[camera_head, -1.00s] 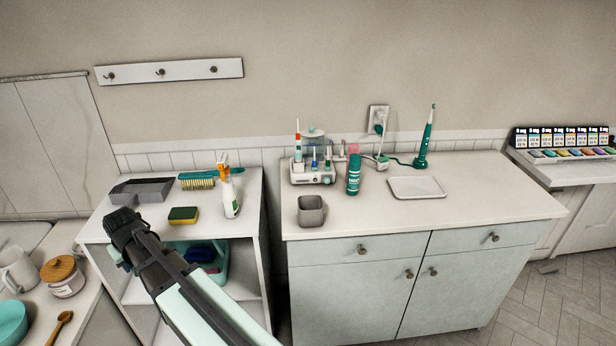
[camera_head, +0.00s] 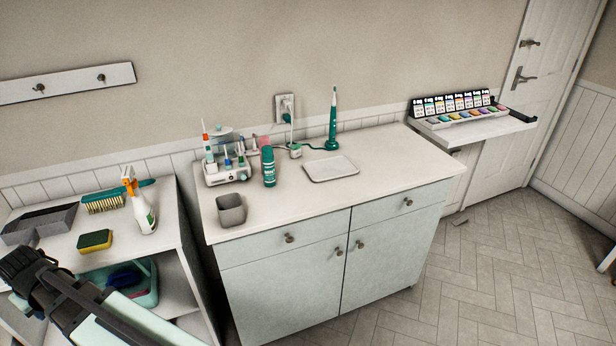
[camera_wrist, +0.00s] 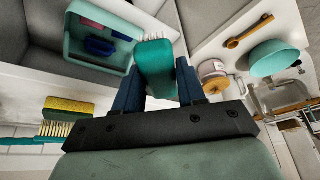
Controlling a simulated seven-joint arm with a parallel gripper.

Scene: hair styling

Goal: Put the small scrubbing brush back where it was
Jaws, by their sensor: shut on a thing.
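In the wrist view my gripper (camera_wrist: 159,72) is shut on the small scrubbing brush (camera_wrist: 154,60). The brush has a teal body, with white bristles showing at its far end. In the head view my gripper end (camera_head: 22,268) is at the lower left, in front of the white shelf unit (camera_head: 172,215); the held brush is hidden there. A teal basin (camera_head: 150,297) with dark blue and pink things in it stands on the lower shelf. It also shows at the upper left of the wrist view (camera_wrist: 75,57), apart from the brush.
The unit's top holds a grey tray (camera_head: 40,222), larger teal brush (camera_head: 118,197), yellow-green sponge (camera_head: 95,240) and spray bottle (camera_head: 143,212). Right of it, a cabinet (camera_head: 340,215) carries a grey cup (camera_head: 231,209), a green can (camera_head: 269,168) and a small tray (camera_head: 331,167).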

